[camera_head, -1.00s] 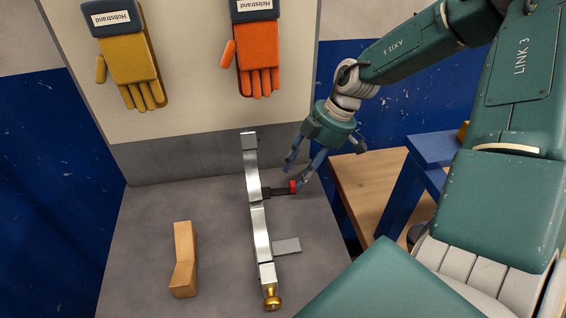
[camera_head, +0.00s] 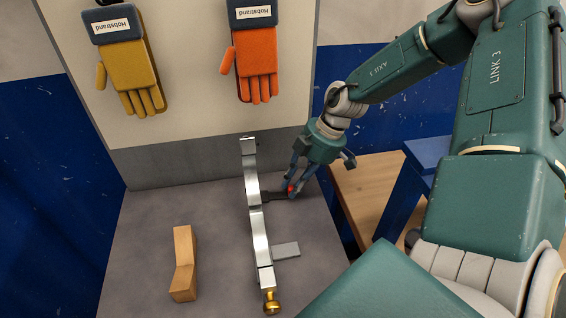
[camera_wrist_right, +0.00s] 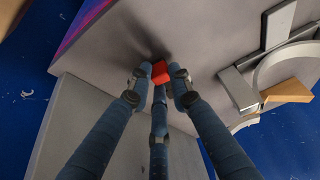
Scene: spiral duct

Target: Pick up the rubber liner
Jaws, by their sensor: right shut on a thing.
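My right gripper (camera_head: 290,190) reaches down from the upper right and is shut on the red end. In the right wrist view the red end (camera_wrist_right: 160,72) sits between the fingertips, and the dark part is not clear there. I cannot tell whether the piece is off the bench. My left gripper is out of view.
A wooden block (camera_head: 183,264) lies to the left. A flat grey plate (camera_head: 286,250) and a brass knob (camera_head: 271,303) are by the band's near end. Yellow (camera_head: 130,70) and orange (camera_head: 256,65) gloves hang on the back panel. A blue frame (camera_head: 408,190) stands at right.

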